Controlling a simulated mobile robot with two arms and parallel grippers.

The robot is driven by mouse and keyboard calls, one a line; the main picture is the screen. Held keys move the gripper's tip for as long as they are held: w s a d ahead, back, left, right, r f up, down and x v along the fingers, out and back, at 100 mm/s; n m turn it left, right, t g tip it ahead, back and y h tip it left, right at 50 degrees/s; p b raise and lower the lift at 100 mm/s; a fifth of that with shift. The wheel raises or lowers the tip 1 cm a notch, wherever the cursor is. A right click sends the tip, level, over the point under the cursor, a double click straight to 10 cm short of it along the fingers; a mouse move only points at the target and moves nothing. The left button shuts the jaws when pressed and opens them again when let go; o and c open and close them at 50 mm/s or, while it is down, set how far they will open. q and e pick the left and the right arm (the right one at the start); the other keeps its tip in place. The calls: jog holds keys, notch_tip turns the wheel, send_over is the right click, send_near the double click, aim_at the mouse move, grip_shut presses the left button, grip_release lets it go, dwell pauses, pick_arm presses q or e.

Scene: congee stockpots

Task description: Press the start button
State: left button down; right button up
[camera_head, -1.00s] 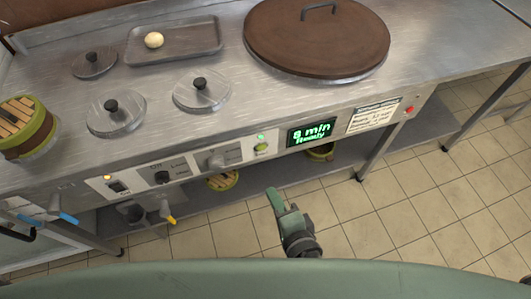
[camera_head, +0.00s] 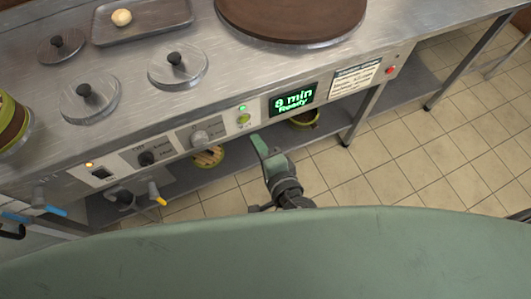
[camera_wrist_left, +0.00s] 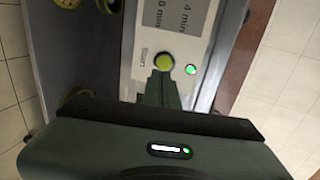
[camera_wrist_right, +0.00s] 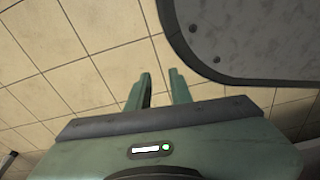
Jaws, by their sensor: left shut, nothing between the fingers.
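The start button (camera_head: 244,119) is a round yellow-green button on the counter's front panel, with a lit green lamp (camera_head: 242,108) just above it. In the left wrist view the button (camera_wrist_left: 164,62) sits beside the word "Start", with the lamp (camera_wrist_left: 190,69) to its right. My left gripper (camera_head: 256,138) is shut and empty, its tips just below the button in the head view. In the left wrist view its fingertips (camera_wrist_left: 161,76) overlap the button's lower edge; I cannot tell whether they touch. My right gripper (camera_wrist_right: 159,80) is open and empty over the tiled floor.
A green display (camera_head: 292,98) showing minutes and "Ready" is right of the button. A knob (camera_head: 200,138) is to its left, and a red button (camera_head: 390,71) is at the panel's far right. A brown pot lid (camera_head: 290,15) and smaller lids stand on the counter above.

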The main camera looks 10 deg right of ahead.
aim_at(244, 119)
pick_arm(q)
jog(key=x, duration=0.4)
jog(key=shift+w+a+r, duration=0.15)
jog(key=shift+w+r, duration=0.1)
jog(key=shift+w, duration=0.2)
jog(key=shift+w+a, duration=0.1)
jog(key=shift+w, duration=0.25)
jog(key=shift+w+a, duration=0.15)
jog(key=shift+w, duration=0.25)
pick_arm(e)
jog(key=shift+w+r, duration=0.3)
jog(key=shift+w, duration=0.05)
